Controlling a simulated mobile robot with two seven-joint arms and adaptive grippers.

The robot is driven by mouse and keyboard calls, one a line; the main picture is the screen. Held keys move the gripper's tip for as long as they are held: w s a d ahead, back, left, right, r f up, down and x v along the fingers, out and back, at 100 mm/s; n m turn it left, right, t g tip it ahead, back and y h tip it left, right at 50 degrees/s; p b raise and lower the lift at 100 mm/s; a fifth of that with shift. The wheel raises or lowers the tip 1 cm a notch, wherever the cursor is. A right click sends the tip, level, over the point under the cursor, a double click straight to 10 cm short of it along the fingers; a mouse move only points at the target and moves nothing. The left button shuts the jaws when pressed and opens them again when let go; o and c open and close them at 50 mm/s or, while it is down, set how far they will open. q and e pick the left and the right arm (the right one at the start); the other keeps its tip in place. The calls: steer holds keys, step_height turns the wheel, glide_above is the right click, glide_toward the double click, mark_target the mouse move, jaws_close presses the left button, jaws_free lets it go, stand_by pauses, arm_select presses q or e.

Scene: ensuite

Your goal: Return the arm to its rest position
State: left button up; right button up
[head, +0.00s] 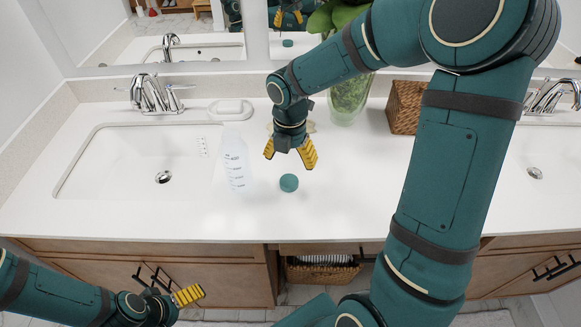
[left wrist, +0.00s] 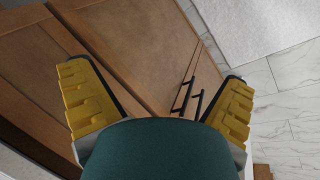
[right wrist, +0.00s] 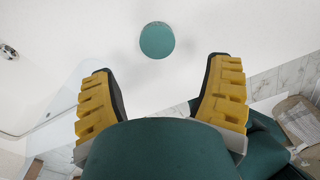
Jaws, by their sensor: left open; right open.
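My right arm reaches across the picture over the white counter (head: 345,205). My right gripper (head: 291,158) is open and empty above the counter, pointing down. A small teal round cap (head: 289,183) lies on the counter just in front of it and apart from it. The cap also shows beyond the fingers in the right wrist view (right wrist: 157,40). My left gripper (head: 188,295) is low at the left, in front of the wooden cabinet (head: 215,277). In the left wrist view its fingers (left wrist: 160,105) are open and empty, facing the cabinet doors and black handles.
A clear bottle with markings (head: 236,165) stands left of the right gripper, close to the sink (head: 130,165). A soap dish (head: 231,110), a plant vase (head: 349,98) and a wicker box (head: 405,107) stand along the back. A basket (head: 322,272) sits below the counter.

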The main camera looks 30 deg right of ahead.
steer(key=shift+r+p, duration=0.3)
steer(key=shift+r, duration=1.45)
